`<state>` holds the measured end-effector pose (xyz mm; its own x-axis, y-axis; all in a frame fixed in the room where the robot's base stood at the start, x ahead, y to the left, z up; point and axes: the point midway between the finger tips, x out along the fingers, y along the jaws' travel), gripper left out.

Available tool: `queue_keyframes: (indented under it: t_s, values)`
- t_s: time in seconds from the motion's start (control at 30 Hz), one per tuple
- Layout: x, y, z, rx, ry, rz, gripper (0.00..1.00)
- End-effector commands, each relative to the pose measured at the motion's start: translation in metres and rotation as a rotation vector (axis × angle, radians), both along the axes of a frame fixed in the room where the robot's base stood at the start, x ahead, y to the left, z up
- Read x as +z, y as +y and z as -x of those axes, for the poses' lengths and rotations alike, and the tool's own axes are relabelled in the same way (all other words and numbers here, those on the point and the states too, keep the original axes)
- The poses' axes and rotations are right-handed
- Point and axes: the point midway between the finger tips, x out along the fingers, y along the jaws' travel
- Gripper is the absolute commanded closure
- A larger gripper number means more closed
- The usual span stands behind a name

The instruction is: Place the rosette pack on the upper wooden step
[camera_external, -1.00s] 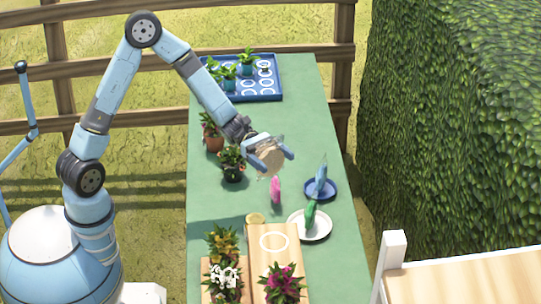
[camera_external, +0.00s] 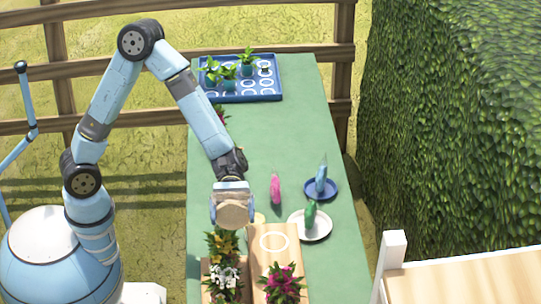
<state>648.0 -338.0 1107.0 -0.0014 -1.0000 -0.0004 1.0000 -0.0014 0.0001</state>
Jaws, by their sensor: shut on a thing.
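My gripper (camera_external: 232,206) is shut on a tan, many-sided pack (camera_external: 235,213), which I take to be the rosette pack. The fingers sit on either side of it, and its far side is hidden. The gripper appears above the table, just behind the yellow flowers and left of the wooden steps. The wooden step with a white ring (camera_external: 289,238) looks like the upper one, and the ring area is bare. A lower wooden step (camera_external: 206,268) lies at its left.
Yellow and white flowers (camera_external: 223,262) stand on the left step and magenta flowers (camera_external: 283,281) on the ringed step. A green item on a white plate (camera_external: 324,229), a pink item (camera_external: 275,189) and a blue plate (camera_external: 332,190) are to the right. A blue tray (camera_external: 262,92) is far back.

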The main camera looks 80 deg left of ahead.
Motion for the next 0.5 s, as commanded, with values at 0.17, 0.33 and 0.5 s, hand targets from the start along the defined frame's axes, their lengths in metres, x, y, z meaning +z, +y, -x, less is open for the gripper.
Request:
queue_keyframes:
  t_s: [0.17, 0.33, 0.5]
  values:
    - [-0.013, -0.013, -0.026, 0.0, 0.002, 0.002, 0.36]
    - [-0.027, -0.027, -0.052, 0.001, 0.003, 0.002, 0.36]
    - [-0.044, -0.041, -0.078, 0.001, 0.004, 0.001, 0.36]
